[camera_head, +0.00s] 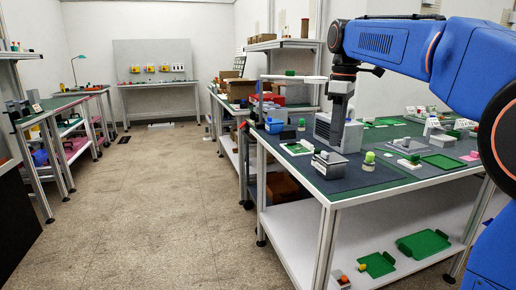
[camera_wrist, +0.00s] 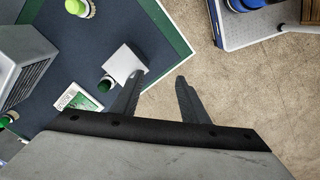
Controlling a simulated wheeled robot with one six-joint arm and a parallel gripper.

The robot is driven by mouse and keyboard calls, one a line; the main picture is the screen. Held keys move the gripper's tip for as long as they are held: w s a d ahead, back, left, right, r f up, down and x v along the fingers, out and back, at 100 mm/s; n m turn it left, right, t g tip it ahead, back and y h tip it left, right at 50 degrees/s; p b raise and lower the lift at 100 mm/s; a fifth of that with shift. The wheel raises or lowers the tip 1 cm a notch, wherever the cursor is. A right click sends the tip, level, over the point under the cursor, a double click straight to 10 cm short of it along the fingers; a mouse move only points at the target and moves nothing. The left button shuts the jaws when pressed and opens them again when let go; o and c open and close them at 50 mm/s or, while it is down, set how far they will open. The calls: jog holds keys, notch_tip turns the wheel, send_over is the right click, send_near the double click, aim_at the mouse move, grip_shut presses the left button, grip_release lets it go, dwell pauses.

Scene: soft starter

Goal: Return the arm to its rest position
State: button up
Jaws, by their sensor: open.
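My arm reaches in from the right in the head view and bends down over the near workbench (camera_head: 395,187). My gripper (camera_wrist: 157,80) is open in the wrist view, with two dark fingers apart and nothing between them. In that view the left finger overlaps a small white block (camera_wrist: 124,62) near the bench edge; I cannot tell whether they touch. The right finger shows over bare floor. A grey louvred device (camera_wrist: 25,70) stands at the left of the wrist view. In the head view, the fingertips are hard to make out among the grey parts.
A small silver box (camera_head: 328,163) stands near the bench's front edge, with a green-topped piece (camera_head: 369,157) to its right. A green tray (camera_head: 443,162) lies further right. Green trays (camera_head: 424,243) lie on the lower shelf. The aisle floor (camera_head: 150,200) at left is clear.

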jog(key=s+d+f+m+t, duration=0.2)
jog(key=s+f+m, duration=0.4)
jog(key=s+f, duration=0.7)
jog(key=s+d+f+m+t, duration=0.2)
jog(key=s+d+f+m, duration=0.2)
jog(key=s+f, duration=1)
jog(key=s+m, duration=0.2)
jog(key=s, duration=0.3)
jog(key=shift+s+d+t, duration=0.15)
jog(key=shift+d+t, duration=0.05)
jog(key=shift+t, duration=0.1)
jog(key=shift+r, duration=0.1)
jog(key=shift+c, duration=0.5)
